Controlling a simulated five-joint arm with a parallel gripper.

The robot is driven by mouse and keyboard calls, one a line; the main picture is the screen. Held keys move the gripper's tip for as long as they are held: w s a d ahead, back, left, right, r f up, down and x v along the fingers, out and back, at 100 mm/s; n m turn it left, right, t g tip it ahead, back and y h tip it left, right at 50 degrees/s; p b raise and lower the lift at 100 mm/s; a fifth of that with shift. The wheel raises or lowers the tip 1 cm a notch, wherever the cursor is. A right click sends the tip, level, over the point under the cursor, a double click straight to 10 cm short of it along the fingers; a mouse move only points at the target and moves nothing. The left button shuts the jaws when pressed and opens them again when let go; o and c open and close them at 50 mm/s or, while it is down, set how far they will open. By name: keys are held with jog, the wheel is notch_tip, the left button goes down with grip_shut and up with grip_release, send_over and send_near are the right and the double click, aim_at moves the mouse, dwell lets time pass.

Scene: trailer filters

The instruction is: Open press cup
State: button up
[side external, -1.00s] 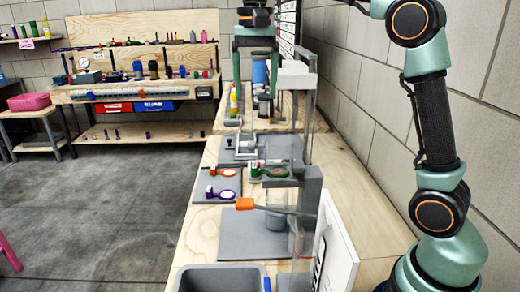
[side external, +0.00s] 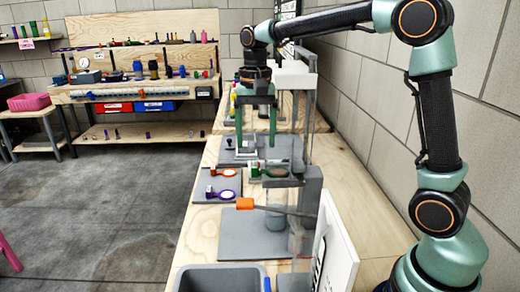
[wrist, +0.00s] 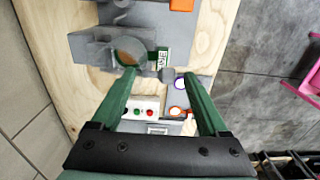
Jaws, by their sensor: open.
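My gripper (side external: 257,146) points down with its two green fingers spread and nothing between them. It also shows in the wrist view (wrist: 158,76). The grey press (side external: 309,190) stands nearer the camera than my gripper in the side view. A round brown-faced cup (side external: 275,172) sits at the press, with a small white and green block (side external: 254,170) beside it. In the wrist view the cup (wrist: 130,50) lies near the left fingertip, and the block (wrist: 162,57) shows between the fingertips. The fingers appear apart from both. I cannot tell whether the cup is latched.
An orange-tipped lever (side external: 245,204) sticks out left of the press. Orange and purple ring-shaped holders (side external: 224,184) lie on a grey mat to the left. A grey bin (side external: 222,279) stands in front, a white panel (side external: 338,245) at right. The wall bounds the bench's right side.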

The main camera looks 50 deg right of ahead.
jog(key=shift+w+a, duration=0.1)
grip_shut()
jog(key=shift+r, duration=0.4)
